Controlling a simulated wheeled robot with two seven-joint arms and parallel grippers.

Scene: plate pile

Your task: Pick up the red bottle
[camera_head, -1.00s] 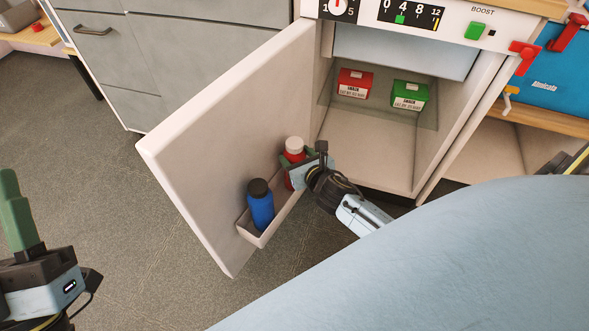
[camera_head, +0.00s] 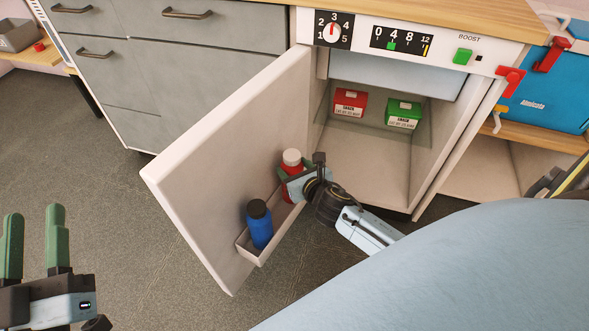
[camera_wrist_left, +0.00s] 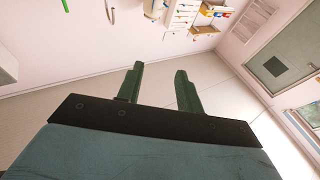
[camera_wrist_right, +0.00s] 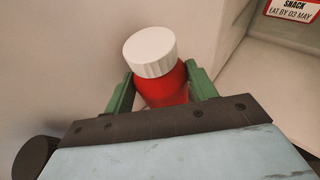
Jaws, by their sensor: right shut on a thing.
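The red bottle (camera_head: 291,168) with a white cap stands in the door shelf at the inner side of the open cabinet door. In the right wrist view the red bottle (camera_wrist_right: 165,88) sits between both green fingers. My right gripper (camera_head: 285,180) is shut on the bottle's body, below the cap; it also shows in the right wrist view (camera_wrist_right: 160,90). The bottle's lower part is hidden by the gripper and shelf. My left gripper (camera_head: 35,240) is open and empty at the lower left; its fingers stand apart in the left wrist view (camera_wrist_left: 157,88).
A blue bottle (camera_head: 260,228) with a dark cap stands nearer in the same door shelf (camera_head: 246,249). The open door (camera_head: 225,170) stands left of the bottles. Red (camera_head: 350,102) and green (camera_head: 403,113) snack boxes sit inside the cabinet. Floor on the left is clear.

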